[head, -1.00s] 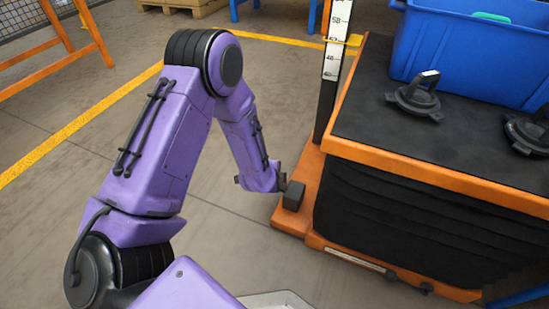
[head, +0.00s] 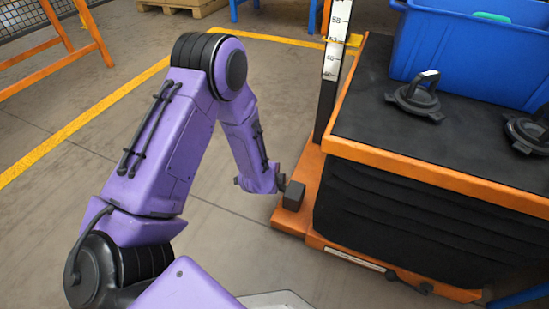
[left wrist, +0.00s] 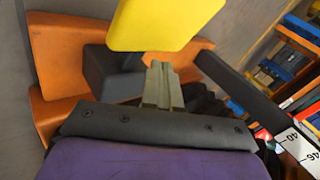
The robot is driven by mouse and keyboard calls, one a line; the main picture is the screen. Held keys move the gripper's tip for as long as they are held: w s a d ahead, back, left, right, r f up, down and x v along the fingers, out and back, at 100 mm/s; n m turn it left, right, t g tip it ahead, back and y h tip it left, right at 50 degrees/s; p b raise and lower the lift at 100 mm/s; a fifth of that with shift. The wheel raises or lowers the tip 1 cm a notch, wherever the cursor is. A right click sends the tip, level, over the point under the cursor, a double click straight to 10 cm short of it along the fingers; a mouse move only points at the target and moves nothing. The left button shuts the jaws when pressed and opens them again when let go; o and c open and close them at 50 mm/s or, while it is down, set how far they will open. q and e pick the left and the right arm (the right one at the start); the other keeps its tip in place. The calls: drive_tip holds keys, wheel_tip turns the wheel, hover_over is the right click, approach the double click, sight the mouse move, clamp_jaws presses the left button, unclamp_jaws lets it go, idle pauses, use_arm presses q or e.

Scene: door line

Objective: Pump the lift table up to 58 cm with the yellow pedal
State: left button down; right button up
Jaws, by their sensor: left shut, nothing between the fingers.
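The lift table has a black top with an orange rim (head: 420,172) and stands at the right of the head view. Its scale post (head: 336,40) shows 58 near the top of the picture. A yellow pointer (head: 353,40) sits below that mark; its exact reading is too small to tell. The yellow pedal (left wrist: 165,22) shows large in the left wrist view and is hidden in the head view. My left gripper (left wrist: 157,70) is shut and empty, its tips right at the pedal's lower edge; I cannot tell whether they touch. My right gripper is not in view.
A dark block (head: 293,195) sits on the orange base beside my left wrist. A blue bin (head: 470,50) and two dark handled parts (head: 415,98) are on the table top. A yellow floor line (head: 80,125) and an orange frame (head: 65,45) are left; floor between is clear.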

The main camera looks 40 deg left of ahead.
use_arm(q)
drive_tip(key=shift+s+a+f+b, duration=0.1)
drive_tip(key=shift+a+f+b, duration=0.15)
drive_tip(key=shift+f, duration=0.3)
drive_tip(key=shift+s+a+f+b, duration=0.1)
drive_tip(key=shift+a+f+b, duration=0.15)
drive_tip(key=shift+f, duration=0.25)
drive_tip(key=shift+s+a+f+b, duration=0.15)
drive_tip(key=shift+f+b, duration=0.2)
drive_tip(key=shift+f, duration=0.2)
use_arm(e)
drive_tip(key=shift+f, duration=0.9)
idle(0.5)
use_arm(q)
drive_tip(key=shift+w+r, duration=0.1)
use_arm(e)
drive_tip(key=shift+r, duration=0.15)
use_arm(q)
drive_tip(key=r+p, duration=0.1)
drive_tip(key=p, duration=0.1)
drive_tip(key=d+r+p, duration=0.1)
drive_tip(key=r+p, duration=0.1)
drive_tip(key=shift+w+r, duration=0.1)
drive_tip(key=shift+r, duration=0.2)
drive_tip(key=shift+d+r, duration=0.1)
drive_tip(key=shift+d, duration=0.05)
drive_tip(key=shift+w+d, duration=0.1)
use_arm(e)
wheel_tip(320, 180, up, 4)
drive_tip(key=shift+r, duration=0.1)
